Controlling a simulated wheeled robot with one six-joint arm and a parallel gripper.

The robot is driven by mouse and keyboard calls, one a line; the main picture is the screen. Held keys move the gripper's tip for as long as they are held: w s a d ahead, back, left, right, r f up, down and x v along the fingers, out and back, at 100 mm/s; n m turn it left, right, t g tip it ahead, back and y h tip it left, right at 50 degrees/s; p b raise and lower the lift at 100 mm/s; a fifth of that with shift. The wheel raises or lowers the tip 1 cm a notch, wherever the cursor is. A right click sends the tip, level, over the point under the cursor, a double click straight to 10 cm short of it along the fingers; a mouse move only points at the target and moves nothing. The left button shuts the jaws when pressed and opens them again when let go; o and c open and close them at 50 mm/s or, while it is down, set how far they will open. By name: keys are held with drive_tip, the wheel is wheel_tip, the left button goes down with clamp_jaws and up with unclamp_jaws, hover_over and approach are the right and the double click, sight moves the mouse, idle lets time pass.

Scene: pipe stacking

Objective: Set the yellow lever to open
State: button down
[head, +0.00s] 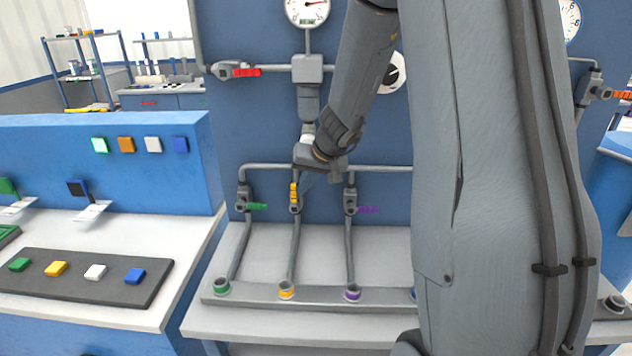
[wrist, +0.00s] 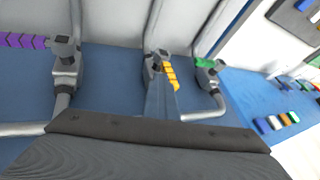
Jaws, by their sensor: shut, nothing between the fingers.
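The yellow lever (head: 294,192) is on the middle valve of the low pipe rack. In the head view it stands upright, roughly in line with its pipe, above the valve body (head: 295,208). The yellow lever also shows in the wrist view (wrist: 172,76), beside the tips of my gripper (wrist: 158,88). My gripper is shut and empty. In the head view my gripper (head: 304,184) is just right of the yellow lever; I cannot tell whether they touch.
A blue panel (head: 270,120) stands behind the pipes. A button console (head: 85,278) is at left. The grey bench is mostly clear in front.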

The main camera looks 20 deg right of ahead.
drive_tip(key=s+d+r+b, duration=0.2)
drive_tip(key=s+d+r, duration=0.3)
drive_tip(key=s+r, duration=0.2)
drive_tip(key=shift+r, duration=0.7)
drive_tip(key=s+a+f+n+g+h, duration=0.1)
drive_tip(key=s+a+f+g, duration=0.1)
drive_tip(key=s+a+f, duration=0.4)
drive_tip(key=s+a+f+n+g, duration=0.2)
drive_tip(key=s+a+f, duration=0.4)
drive_tip(key=s, duration=0.7)
drive_tip(key=shift+a+f+n+g+h, duration=0.3)
drive_tip(key=shift+a+g+h, duration=0.1)
drive_tip(key=shift+a+g, duration=0.35)
